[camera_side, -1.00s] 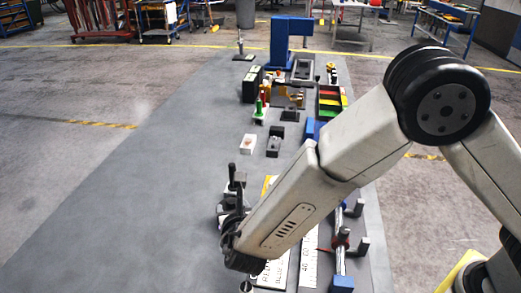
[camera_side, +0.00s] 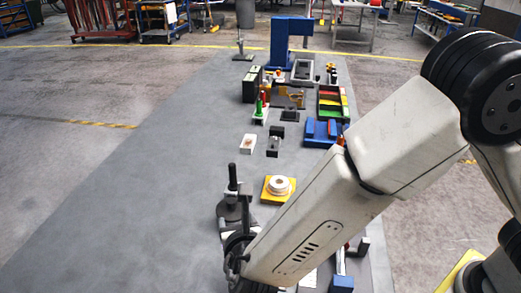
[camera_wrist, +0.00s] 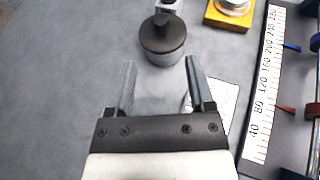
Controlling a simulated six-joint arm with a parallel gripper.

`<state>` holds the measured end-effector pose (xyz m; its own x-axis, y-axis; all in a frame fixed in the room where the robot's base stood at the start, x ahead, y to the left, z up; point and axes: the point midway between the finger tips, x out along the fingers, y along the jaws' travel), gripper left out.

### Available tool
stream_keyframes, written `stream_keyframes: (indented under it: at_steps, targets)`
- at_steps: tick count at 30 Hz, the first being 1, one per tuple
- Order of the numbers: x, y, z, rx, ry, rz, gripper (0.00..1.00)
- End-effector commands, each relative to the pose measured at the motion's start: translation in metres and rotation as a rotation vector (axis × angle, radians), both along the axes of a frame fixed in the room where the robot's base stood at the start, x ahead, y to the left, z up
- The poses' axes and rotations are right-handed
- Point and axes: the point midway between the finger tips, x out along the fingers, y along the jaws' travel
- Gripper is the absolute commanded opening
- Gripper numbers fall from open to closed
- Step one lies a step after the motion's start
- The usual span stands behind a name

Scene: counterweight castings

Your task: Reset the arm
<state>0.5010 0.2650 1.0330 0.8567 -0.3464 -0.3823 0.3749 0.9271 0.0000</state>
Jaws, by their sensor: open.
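My gripper (camera_wrist: 160,62) is open and empty in the wrist view, its two fingers apart over the grey table. A dark round casting with a knob on top (camera_wrist: 163,40) stands just beyond the fingertips, apart from them. In the side view a dark upright post (camera_side: 232,178) on a round base shows beside my gripper at the lower middle. My forearm and wrist hide much of the gripper there.
A yellow plate with a white round piece (camera_side: 280,187) lies beyond my wrist. A white scale (camera_wrist: 266,85) runs along the right in the wrist view. Several fixtures, including a blue stand (camera_side: 282,45), fill the far table. The table's left side (camera_side: 130,200) is clear.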

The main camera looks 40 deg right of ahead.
Motion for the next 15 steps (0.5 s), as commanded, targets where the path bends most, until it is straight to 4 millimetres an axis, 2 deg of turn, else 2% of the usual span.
stream_keyframes:
  at_steps: [8, 11, 15]
  targets:
    - [0.000, -0.007, 0.000, 0.015, 0.009, -0.028, 0.68]
    - [0.001, -0.022, 0.001, 0.048, 0.026, -0.086, 0.68]
    - [-0.002, -0.055, 0.002, 0.134, 0.063, -0.233, 0.68]
